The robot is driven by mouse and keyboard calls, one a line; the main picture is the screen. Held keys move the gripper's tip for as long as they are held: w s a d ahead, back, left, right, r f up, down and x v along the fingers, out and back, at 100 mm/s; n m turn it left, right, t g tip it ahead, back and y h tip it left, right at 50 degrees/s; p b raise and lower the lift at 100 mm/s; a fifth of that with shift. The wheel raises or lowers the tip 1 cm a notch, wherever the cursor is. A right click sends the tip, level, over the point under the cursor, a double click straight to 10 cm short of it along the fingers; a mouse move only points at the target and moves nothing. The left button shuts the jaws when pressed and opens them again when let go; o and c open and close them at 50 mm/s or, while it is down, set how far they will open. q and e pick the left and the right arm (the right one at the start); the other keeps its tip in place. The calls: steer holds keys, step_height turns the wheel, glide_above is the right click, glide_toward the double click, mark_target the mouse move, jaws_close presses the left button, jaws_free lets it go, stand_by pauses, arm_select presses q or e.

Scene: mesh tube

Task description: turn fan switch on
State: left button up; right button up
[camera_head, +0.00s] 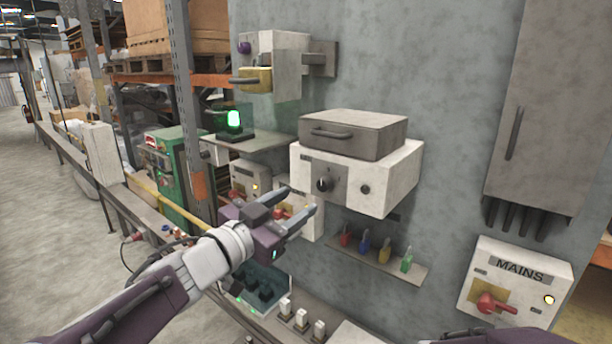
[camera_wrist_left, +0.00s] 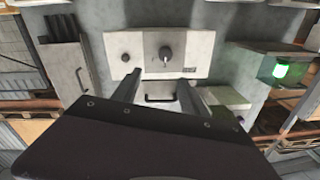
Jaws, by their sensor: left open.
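A white box (camera_head: 385,178) on the wall has a dark rotary knob (camera_head: 323,184) and a smaller round button (camera_head: 365,189) on its front. The knob also shows in the wrist view (camera_wrist_left: 165,52), where the box appears upside down, with a small dark label beside the knob. The label is too small to read, so I cannot tell whether this is the fan switch. My left gripper (camera_head: 301,199) is open and empty. Its fingers point toward the box front, apart from the knob. My right gripper is not in view.
A grey lidded case (camera_head: 355,134) sits on the box. A MAINS box (camera_head: 515,283) with a red handle is at lower right. A shelf (camera_head: 378,262) with coloured padlock-like items is below. A green lamp (camera_head: 234,120) stands on a ledge at left.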

mark_target(321, 187)
arm_select(q)
steer(key=x, duration=0.6)
steer(key=f+p+x, duration=0.1)
steer(key=x, duration=0.2)
steer(key=shift+w+a, duration=0.1)
steer(key=shift+a, duration=0.1)
steer(key=shift+w+d+f, duration=0.1)
steer(key=shift+w+d, duration=0.05)
steer(key=shift+w, duration=0.3)
steer(key=shift+w+d, duration=0.15)
steer(key=shift+w, duration=0.3)
steer(key=shift+w+f, duration=0.15)
steer(key=shift+w, duration=0.3)
steer(key=shift+s, duration=0.3)
steer(key=c, duration=0.5)
jaws_close()
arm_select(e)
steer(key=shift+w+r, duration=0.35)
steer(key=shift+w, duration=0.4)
